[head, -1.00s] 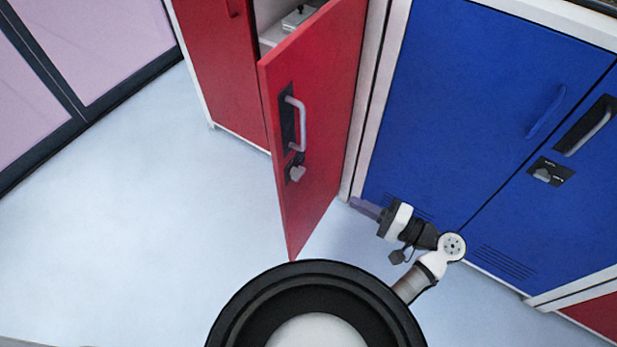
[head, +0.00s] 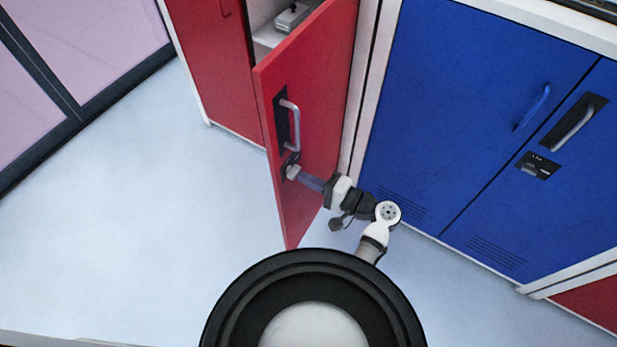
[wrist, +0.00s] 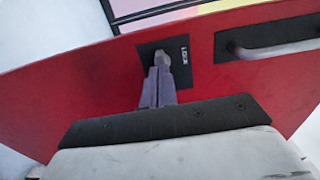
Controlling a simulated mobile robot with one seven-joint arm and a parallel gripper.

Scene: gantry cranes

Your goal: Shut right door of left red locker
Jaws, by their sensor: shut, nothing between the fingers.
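The right door (head: 316,110) of the left red locker stands ajar, swung out toward me. It carries a grey handle (head: 290,122) on a dark plate and a lock knob (head: 291,170) below it. The locker's left door (head: 213,70) looks shut. My gripper (head: 301,178) is shut and empty, in front of the right door's outer face near the lock. In the wrist view, the gripper (wrist: 158,86) tips overlap the lock plate (wrist: 166,62) beside the knob; I cannot tell whether they touch. The handle (wrist: 280,48) is to the right there.
A blue locker (head: 470,120) stands shut to the right of the red one. A small grey box (head: 292,17) lies on a shelf inside the red locker. The pale floor (head: 130,210) at left is clear. Glass panels (head: 100,50) stand at far left.

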